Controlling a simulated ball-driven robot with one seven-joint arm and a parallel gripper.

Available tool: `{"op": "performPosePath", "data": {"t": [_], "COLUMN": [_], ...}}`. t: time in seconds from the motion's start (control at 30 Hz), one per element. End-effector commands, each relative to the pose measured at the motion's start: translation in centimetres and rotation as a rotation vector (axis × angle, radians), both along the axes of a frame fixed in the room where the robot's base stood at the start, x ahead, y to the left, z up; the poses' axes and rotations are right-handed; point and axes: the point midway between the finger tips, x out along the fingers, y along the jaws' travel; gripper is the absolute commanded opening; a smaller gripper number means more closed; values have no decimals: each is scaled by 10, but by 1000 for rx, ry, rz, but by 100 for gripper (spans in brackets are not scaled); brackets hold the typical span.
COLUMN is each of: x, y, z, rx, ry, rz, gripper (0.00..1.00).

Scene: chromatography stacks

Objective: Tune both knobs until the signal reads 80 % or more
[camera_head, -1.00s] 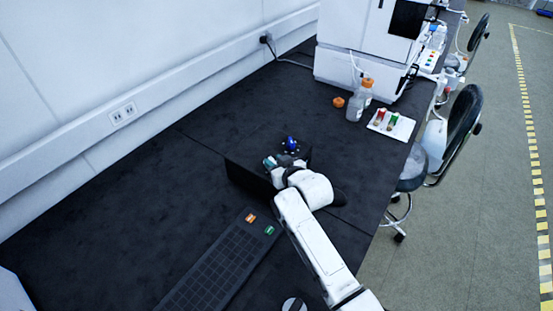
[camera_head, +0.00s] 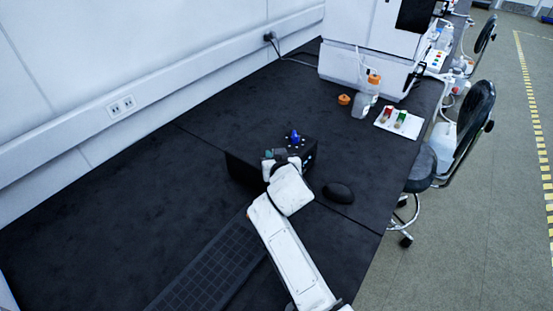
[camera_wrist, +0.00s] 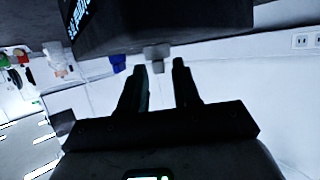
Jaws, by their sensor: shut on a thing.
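A dark box (camera_head: 240,170) stands on the black bench, with a blue knob (camera_head: 295,137) on its top. The wrist view shows the box (camera_wrist: 150,25) upside down, with cyan display text (camera_wrist: 79,18) too slanted and cut off to read. The blue knob (camera_wrist: 118,62) is left of my fingers there, apart from them. A grey knob (camera_wrist: 154,53) is at the fingertips of my gripper (camera_wrist: 163,66), which is shut on it. In the head view my gripper (camera_head: 275,157) is at the box's top near edge, mostly hidden by my wrist.
A black mouse (camera_head: 338,192) lies right of my wrist. A dark keyboard (camera_head: 215,265) lies in front, partly under my arm. Bottles (camera_head: 361,105), a white tray (camera_head: 398,122) and a white instrument (camera_head: 365,40) stand behind. The bench at left is clear.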

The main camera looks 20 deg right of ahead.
Motion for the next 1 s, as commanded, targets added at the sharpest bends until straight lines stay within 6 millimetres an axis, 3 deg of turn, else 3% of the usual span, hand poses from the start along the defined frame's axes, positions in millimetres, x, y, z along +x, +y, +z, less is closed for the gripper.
{"op": "performPosePath", "data": {"t": [0.27, 0.3, 0.37, 0.73, 1.0], "x": [0, 0, 0, -6, -41], "y": [0, 0, 0, 1, 7], "z": [0, 0, 0, 2, 16], "rx": [-1, -1, -1, -1, 1], "ry": [1, 1, 1, 0, 1], "rz": [0, 0, 0, 1, 2], "gripper": [1, 33, 38, 38, 38]}}
